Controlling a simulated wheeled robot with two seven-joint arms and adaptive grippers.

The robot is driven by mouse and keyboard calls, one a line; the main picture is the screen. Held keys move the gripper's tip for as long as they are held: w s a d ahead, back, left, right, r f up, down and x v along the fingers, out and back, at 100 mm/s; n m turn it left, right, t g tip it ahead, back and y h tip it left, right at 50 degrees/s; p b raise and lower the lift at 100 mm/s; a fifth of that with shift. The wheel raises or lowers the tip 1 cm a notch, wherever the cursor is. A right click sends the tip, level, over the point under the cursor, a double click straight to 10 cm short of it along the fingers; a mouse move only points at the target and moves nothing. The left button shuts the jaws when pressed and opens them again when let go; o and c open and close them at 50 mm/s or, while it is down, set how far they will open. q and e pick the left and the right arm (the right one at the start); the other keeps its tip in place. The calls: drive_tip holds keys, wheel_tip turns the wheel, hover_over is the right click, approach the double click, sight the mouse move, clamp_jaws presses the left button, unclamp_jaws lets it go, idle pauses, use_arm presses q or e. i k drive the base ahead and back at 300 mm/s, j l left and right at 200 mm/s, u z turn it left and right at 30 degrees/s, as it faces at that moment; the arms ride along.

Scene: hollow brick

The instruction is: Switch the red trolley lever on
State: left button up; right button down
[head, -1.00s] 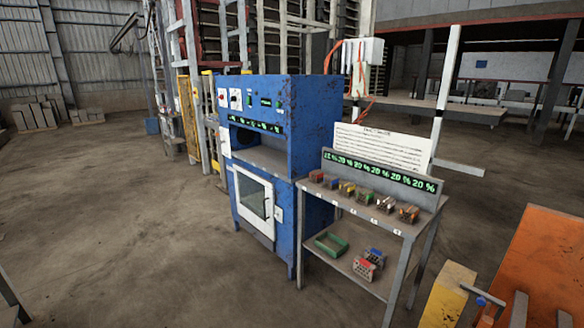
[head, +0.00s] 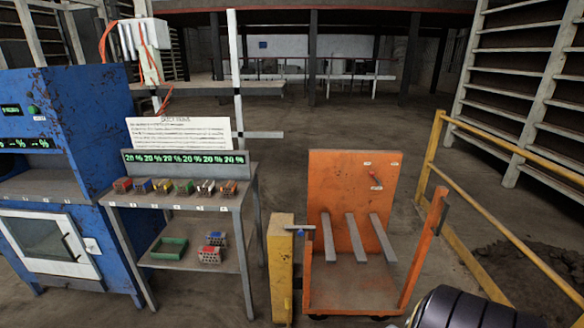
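The orange trolley (head: 332,183) stands right of centre in the head view, with an upright back panel and several grey bars. A small red lever (head: 375,177) is on the upper right of that panel, tilted, with small white labels around it. Its on or off position is too small to read. Neither of my grippers is in view. A dark ribbed part at the bottom right, probably mine, stands near the trolley's front right corner.
A yellow post (head: 281,268) with a blue-tipped handle stands just left of the trolley. A yellow railing (head: 500,233) runs along the right.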

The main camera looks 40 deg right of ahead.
sight(371, 174)
drive_tip(key=z, duration=2.15)
drive_tip(key=i+l, duration=0.25)
drive_tip(key=i, duration=0.25)
drive_tip(key=i+l, duration=0.2)
drive_tip(key=i, duration=0.3)
drive_tip(key=i+l, duration=0.25)
drive_tip(key=i, duration=0.25)
drive_tip(key=i+l+u, duration=0.1)
drive_tip(key=i+l, duration=0.15)
drive_tip(key=i, duration=0.25)
